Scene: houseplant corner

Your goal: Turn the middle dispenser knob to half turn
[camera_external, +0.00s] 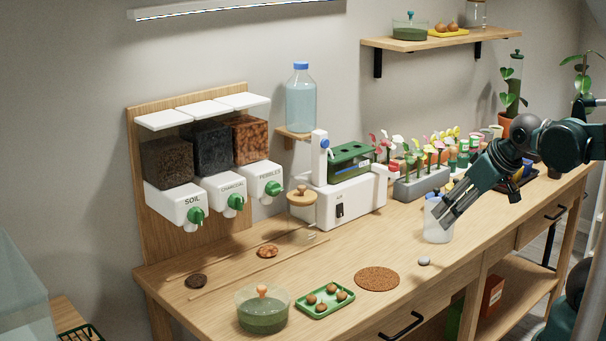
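The middle dispenser, labelled CHARCOAL, has a green knob (236,203) on its white front. Its bin (213,148) holds dark material. The SOIL dispenser with its green knob (196,217) is to its left, and the PEBBLES dispenser with its green knob (273,189) is to its right. The exact turn of each knob is too small to read. My gripper (446,220) is far to the right of the knobs, pointing down and left, in front of or at a translucent cup (437,234). Whether its fingers touch or hold the cup is unclear.
A white machine (352,203) with a green-topped tank stands between the dispensers and my gripper. A glass bowl (262,316), green tray (325,303) and cork mat (377,279) lie in front.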

